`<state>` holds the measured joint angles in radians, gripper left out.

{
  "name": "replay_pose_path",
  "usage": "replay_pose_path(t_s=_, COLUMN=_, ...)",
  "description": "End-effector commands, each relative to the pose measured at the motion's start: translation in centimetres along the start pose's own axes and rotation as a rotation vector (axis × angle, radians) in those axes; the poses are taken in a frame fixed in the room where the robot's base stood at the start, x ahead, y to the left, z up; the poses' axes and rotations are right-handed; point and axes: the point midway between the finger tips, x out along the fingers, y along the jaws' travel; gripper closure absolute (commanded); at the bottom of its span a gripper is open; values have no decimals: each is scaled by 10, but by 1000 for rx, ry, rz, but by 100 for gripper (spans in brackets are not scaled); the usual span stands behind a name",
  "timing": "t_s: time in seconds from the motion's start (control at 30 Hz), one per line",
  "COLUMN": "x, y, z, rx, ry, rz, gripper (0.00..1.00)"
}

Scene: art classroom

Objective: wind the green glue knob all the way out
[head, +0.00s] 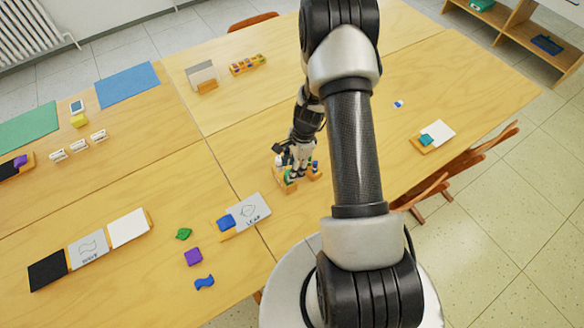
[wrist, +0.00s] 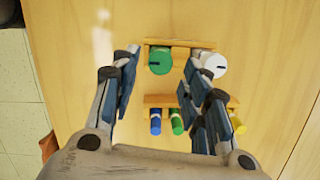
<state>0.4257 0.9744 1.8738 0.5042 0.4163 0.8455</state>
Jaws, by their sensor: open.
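The green glue knob (wrist: 160,61) shows in the wrist view as a round green end with a pale mark, on a wooden holder (wrist: 180,42). A white knob (wrist: 213,66) with a dark mark sits to its right on the same holder. My gripper (wrist: 157,68) is open. Its left finger is left of the green knob and its right finger lies between the green and white knobs. I cannot tell whether either finger touches a knob. In the head view my gripper (head: 297,171) is low over the holder, which it mostly hides.
Nearer in the wrist view, a wooden bar (wrist: 159,100) carries blue, green and yellow cylinders, partly hidden by my fingers. In the head view, a labelled card (head: 256,207) lies nearby, with loose green, purple and blue pieces at its left. The table right of my gripper is mostly clear.

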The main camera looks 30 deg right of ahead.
Motion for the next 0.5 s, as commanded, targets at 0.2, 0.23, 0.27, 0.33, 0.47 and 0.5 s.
replay_pose_path(t_s=0.2, x=-45, y=-1, z=-1, rx=0, ry=2, rz=-6, gripper=58)
replay_pose_path(t_s=0.23, x=-52, y=-1, z=-1, rx=2, ry=2, rz=-6, gripper=58)
replay_pose_path(t_s=0.27, x=-58, y=-1, z=-1, rx=1, ry=2, rz=-5, gripper=58)
replay_pose_path(t_s=0.33, x=-73, y=-1, z=0, rx=1, ry=2, rz=-5, gripper=58)
replay_pose_path(t_s=0.47, x=-94, y=-1, z=0, rx=1, ry=1, rz=-3, gripper=58)
replay_pose_path(t_s=0.5, x=-98, y=0, z=0, rx=1, ry=1, rz=-3, gripper=58)
